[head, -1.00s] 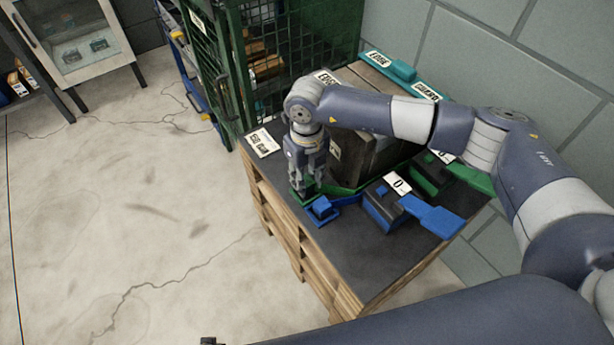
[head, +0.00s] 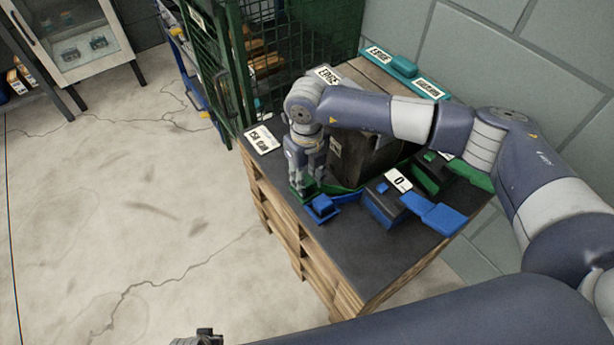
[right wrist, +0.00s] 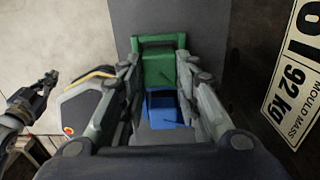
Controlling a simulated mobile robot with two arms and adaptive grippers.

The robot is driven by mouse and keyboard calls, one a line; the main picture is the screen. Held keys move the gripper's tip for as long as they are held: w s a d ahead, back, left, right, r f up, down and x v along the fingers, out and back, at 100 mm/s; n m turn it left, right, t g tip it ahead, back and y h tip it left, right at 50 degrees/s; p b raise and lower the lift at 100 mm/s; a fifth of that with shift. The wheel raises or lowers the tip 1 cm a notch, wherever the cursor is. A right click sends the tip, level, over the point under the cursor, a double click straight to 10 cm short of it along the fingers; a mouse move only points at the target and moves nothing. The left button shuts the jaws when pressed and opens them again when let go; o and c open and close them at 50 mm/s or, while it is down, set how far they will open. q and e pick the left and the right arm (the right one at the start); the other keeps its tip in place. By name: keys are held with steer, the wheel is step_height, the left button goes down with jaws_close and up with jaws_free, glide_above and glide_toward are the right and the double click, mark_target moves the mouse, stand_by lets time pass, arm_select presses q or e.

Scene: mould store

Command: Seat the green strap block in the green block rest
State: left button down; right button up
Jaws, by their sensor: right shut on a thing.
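In the right wrist view the block lies between the fingertips (right wrist: 159,72). A green edge, seemingly the green block rest (right wrist: 158,41), shows just beyond it. The fingers hide much of both in the head view, and I cannot tell whether the block is fully down.
A dark, boxy mould (head: 365,158) with a green strap at its foot stands right of the gripper. Blue (head: 432,213) and green (head: 478,178) levers lie further right. A green mesh cage (head: 225,75) stands behind. The front of the bench top is bare.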

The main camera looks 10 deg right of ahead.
steer(key=o, duration=1.1)
steer(key=shift+c, duration=0.2)
